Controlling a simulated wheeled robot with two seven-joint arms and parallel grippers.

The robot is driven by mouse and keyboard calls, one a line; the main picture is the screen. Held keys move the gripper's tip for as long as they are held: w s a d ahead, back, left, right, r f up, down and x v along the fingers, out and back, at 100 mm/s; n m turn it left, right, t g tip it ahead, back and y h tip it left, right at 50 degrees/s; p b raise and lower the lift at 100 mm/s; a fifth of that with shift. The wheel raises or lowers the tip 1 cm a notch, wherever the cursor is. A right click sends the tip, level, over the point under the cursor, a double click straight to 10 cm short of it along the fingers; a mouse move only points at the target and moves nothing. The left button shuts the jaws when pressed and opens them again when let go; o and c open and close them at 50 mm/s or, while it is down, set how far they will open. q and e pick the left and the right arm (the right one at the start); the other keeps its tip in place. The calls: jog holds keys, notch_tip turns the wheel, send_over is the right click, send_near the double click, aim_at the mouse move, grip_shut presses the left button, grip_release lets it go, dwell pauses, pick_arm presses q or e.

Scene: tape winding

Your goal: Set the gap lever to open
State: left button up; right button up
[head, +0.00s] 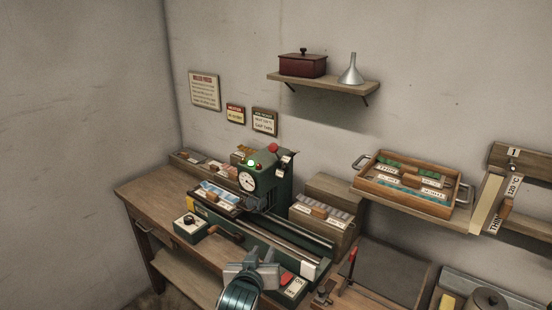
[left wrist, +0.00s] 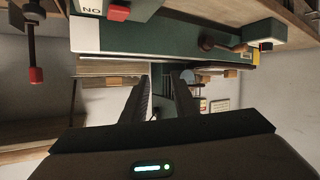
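No lever carries a readable "open" or "gap" label. At the right of the head view, a lever with a brown handle (head: 505,208) hangs down beside a label that appears to read THIN (head: 494,224). A separate red-tipped lever (head: 351,262) stands upright on the bench at lower right; a red-tipped lever also shows in the left wrist view (left wrist: 35,75). I cannot tell which one is the gap lever. My left gripper (head: 250,270) is in front of the green machine, away from both levers. Its two fingers (left wrist: 160,95) are apart with nothing between them. My right gripper is out of view.
The green machine (head: 266,185) with dial and long rails stands on the wooden bench (head: 150,193). An ON switch plate (head: 297,286) lies just right of my left gripper. A wooden tray (head: 410,185) sits on a shelf. A wall shelf (head: 322,83) holds a red box and funnel.

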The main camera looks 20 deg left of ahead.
aim_at(276, 153)
pick_arm(q)
jog(key=w+r+n+t, duration=0.1)
jog(key=w+r+t, duration=0.1)
jog(key=r, duration=0.7)
jog(key=w+r+n+t+y, duration=0.1)
jog(key=w+r+t, duration=0.1)
jog(key=r, duration=0.8)
jog(key=shift+w+r+n+y, duration=0.3)
jog(key=shift+w, duration=0.6)
jog(key=shift+w+a, duration=0.1)
jog(key=shift+a, duration=0.05)
jog(key=w+a+p, duration=0.1)
jog(key=w+p, duration=0.1)
jog(key=w, duration=0.3)
jog(key=w+a+p, duration=0.1)
jog(key=w, duration=0.5)
jog(key=w+p, duration=0.2)
jog(key=w, duration=0.4)
jog(key=shift+a+p, duration=0.3)
jog(key=shift+a, duration=0.1)
grip_shut()
